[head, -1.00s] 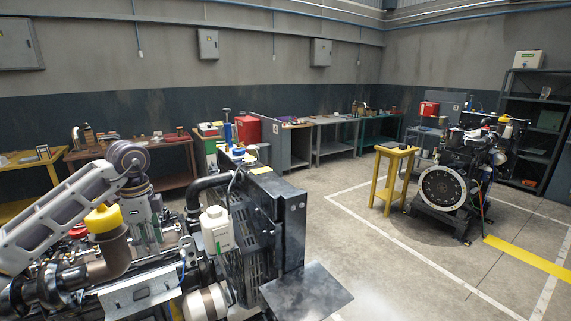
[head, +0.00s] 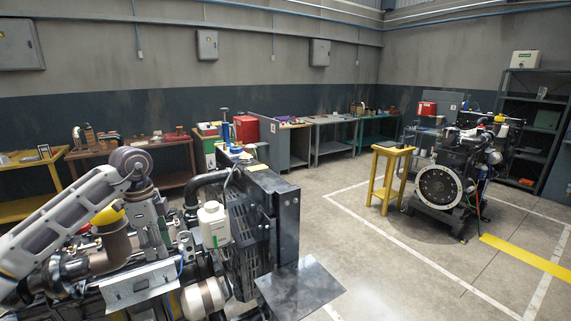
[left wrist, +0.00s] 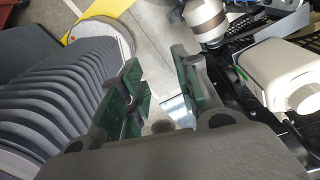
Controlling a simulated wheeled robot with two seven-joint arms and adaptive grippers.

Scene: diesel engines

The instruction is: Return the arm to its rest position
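My left arm (head: 70,215) comes in from the left above the near diesel engine (head: 130,287). My left gripper (left wrist: 158,90) hangs downward from the wrist, beside the engine's brown elbow pipe (head: 112,245). In the left wrist view its two green-padded fingers stand apart, with nothing between them. In the head view the fingertips are hard to make out against the engine parts. The yellow cap (head: 108,215) on the pipe is partly hidden behind my arm. My right gripper is in neither view.
A white bottle-like tank (head: 214,225) and a dark radiator block (head: 270,225) stand right of the gripper. A yellow stool (head: 391,151) and another engine (head: 450,180) stand farther right. Workbenches line the back wall. The floor between is clear.

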